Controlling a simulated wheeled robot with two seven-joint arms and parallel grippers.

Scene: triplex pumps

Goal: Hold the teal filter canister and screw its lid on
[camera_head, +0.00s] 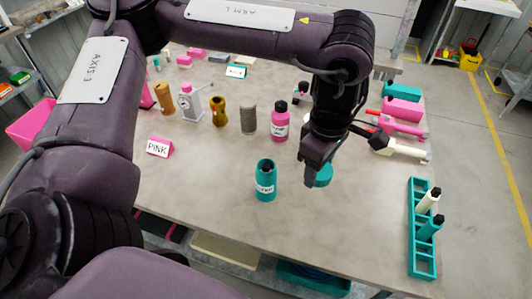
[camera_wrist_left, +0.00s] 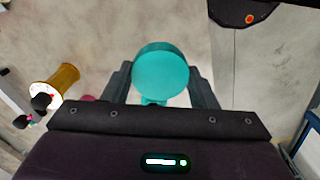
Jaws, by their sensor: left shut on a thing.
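The teal filter canister (camera_head: 266,181) stands upright on the grey table with a white label on its front. Its top looks open. My left gripper (camera_head: 318,178) is to the right of the canister and apart from it, just above the table. It is shut on the teal lid (camera_head: 324,174). In the left wrist view the round teal lid (camera_wrist_left: 161,71) sits between the two fingers of the left gripper (camera_wrist_left: 161,88), its flat face showing. My right gripper is in neither view.
A pink bottle (camera_head: 280,121), a grey ribbed cylinder (camera_head: 248,119) and a yellow part (camera_head: 218,112) stand behind the canister. A teal rack (camera_head: 424,262) with bottles is at the right edge. The table in front is clear.

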